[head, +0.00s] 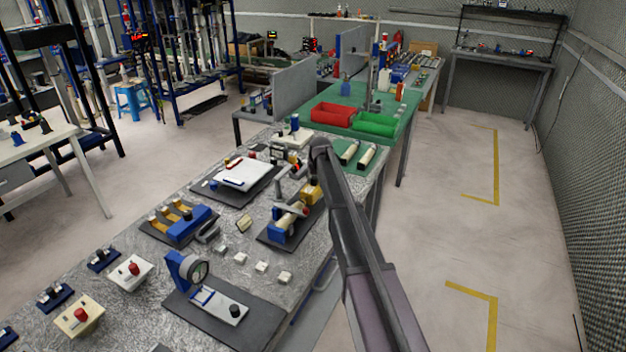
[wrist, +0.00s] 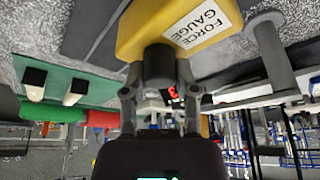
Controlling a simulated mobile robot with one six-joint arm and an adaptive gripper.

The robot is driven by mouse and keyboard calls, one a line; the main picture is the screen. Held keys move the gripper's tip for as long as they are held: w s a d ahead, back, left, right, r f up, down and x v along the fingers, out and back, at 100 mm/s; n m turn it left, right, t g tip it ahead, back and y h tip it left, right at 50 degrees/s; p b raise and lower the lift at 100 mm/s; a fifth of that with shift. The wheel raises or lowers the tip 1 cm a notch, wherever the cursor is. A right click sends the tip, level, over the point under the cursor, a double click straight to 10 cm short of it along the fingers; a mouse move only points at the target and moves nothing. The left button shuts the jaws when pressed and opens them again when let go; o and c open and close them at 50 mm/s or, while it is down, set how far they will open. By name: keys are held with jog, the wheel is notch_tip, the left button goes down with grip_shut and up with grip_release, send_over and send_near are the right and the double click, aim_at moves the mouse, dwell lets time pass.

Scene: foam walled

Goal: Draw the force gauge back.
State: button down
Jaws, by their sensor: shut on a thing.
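The force gauge (wrist: 190,22) is a yellow block with a white "FORCE GAUGE" label, close in the wrist view. A dark round knob (wrist: 158,66) sticks out from it. My gripper (wrist: 158,76) has its two fingers on either side of the knob and is shut on it. In the head view the yellow gauge (head: 310,194) is at the far end of a black base plate (head: 275,239), partly hidden by my arm. A cream cylinder (head: 287,221) and a blue block (head: 276,232) stand on the same plate.
Small white blocks (head: 262,267) and a dial gauge on a blue stand (head: 182,267) are nearer on the grey bench. A white-topped plate (head: 240,173) lies to the left. The green table (head: 372,122) with red and green bins is beyond. Floor to the right is clear.

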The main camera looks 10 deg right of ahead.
jog(key=shift+w+d, duration=0.8)
jog(key=shift+w, duration=0.25)
jog(key=shift+w+d, duration=0.75)
jog(key=shift+w, duration=0.3)
jog(key=shift+c, duration=1.9)
grip_release()
jog(key=shift+w, duration=0.1)
jog(key=shift+s+f, duration=0.1)
jog(key=shift+s, duration=0.15)
